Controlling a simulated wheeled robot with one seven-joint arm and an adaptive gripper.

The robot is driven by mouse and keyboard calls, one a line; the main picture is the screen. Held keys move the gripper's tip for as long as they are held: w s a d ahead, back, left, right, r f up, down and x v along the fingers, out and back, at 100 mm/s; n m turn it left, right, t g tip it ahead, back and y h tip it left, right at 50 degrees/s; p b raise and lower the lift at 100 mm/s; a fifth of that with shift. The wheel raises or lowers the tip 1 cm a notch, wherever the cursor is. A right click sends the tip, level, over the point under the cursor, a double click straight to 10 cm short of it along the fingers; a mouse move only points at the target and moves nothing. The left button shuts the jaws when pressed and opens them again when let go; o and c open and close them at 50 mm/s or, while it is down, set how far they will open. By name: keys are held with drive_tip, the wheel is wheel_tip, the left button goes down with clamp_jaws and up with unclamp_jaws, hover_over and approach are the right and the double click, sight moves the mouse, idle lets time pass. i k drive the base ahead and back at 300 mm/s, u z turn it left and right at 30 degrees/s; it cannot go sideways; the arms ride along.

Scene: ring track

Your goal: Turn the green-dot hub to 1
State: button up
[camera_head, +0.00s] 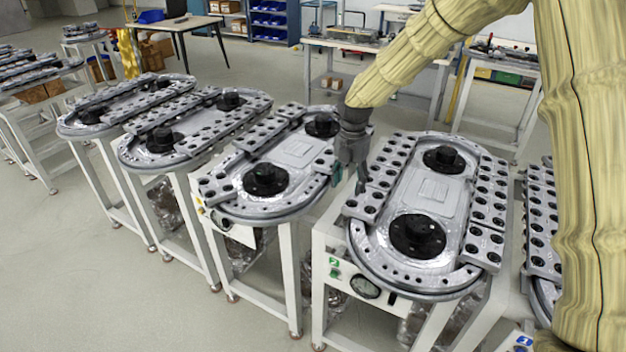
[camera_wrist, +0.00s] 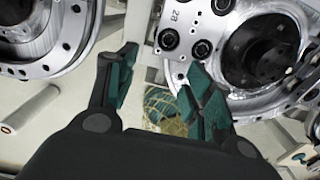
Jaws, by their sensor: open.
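Two black hubs, a front one (camera_head: 418,236) and a rear one (camera_head: 443,159), sit on the grey oval ring track in the centre right of the head view. The neighbouring track to its left also has a front hub (camera_head: 265,180) and a rear hub (camera_head: 322,125). I cannot make out a green dot on any hub. My gripper (camera_head: 345,178) is open and empty over the gap between these two tracks. In the wrist view my gripper (camera_wrist: 163,66) has green pads spread apart, and a black hub (camera_wrist: 262,50) lies to its right, apart from the fingers.
A green label 2 (camera_head: 334,262) and a round gauge (camera_head: 365,286) are on the stand's front. Perforated blocks (camera_head: 385,172) line the track edges. More tracks stand left and right. Workbenches and blue shelving (camera_head: 270,20) are behind. Open floor (camera_head: 60,270) lies at left.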

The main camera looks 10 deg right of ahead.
sight(265, 173)
drive_tip(key=z, duration=1.45)
drive_tip(key=i, duration=1.05)
drive_tip(key=u, duration=2.5)
